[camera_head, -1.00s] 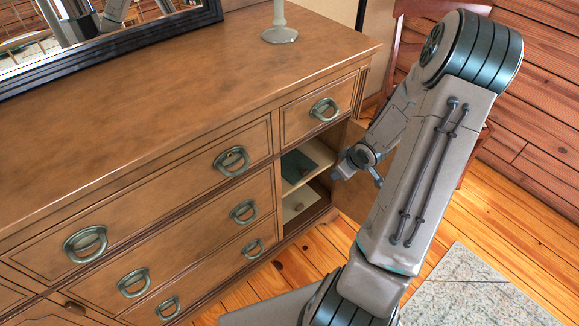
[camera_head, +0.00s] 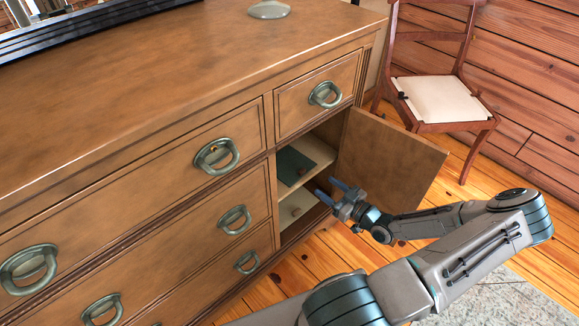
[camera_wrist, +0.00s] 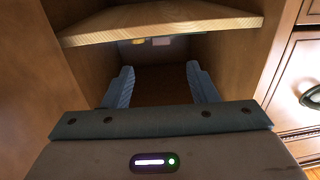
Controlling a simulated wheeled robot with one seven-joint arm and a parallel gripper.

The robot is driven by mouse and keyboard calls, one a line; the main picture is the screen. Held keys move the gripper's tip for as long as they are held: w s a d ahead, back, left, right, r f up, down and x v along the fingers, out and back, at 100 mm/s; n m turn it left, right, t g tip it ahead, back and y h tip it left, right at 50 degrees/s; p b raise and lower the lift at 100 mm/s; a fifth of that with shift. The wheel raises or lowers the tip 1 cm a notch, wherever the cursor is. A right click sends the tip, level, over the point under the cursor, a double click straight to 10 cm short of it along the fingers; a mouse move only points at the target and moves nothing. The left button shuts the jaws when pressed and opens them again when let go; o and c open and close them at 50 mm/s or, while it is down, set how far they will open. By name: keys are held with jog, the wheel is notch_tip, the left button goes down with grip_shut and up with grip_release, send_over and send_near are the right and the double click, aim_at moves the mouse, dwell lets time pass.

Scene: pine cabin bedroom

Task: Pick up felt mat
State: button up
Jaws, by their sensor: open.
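A flat dark green piece, likely the felt mat (camera_head: 292,165), lies on the upper shelf (camera_head: 318,151) inside the dresser's open compartment. Part of it is hidden by the compartment's left edge. My gripper (camera_head: 329,190) is open and empty at the compartment's opening, to the right of the mat and lower than it. In the wrist view my gripper (camera_wrist: 160,72) points into the space under the shelf board (camera_wrist: 160,22).
The open cabinet door (camera_head: 392,160) stands just behind and right of my gripper. Dresser drawers with ring handles (camera_head: 216,155) are to the left. A chair (camera_head: 440,98) stands at the back right. A lower shelf (camera_head: 293,207) holds a small brown thing.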

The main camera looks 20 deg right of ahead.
aim_at(304, 172)
jog(key=b+x, duration=0.2)
jog(key=x, duration=1.1)
jog(key=shift+a+f, duration=0.1)
jog(key=c, duration=1)
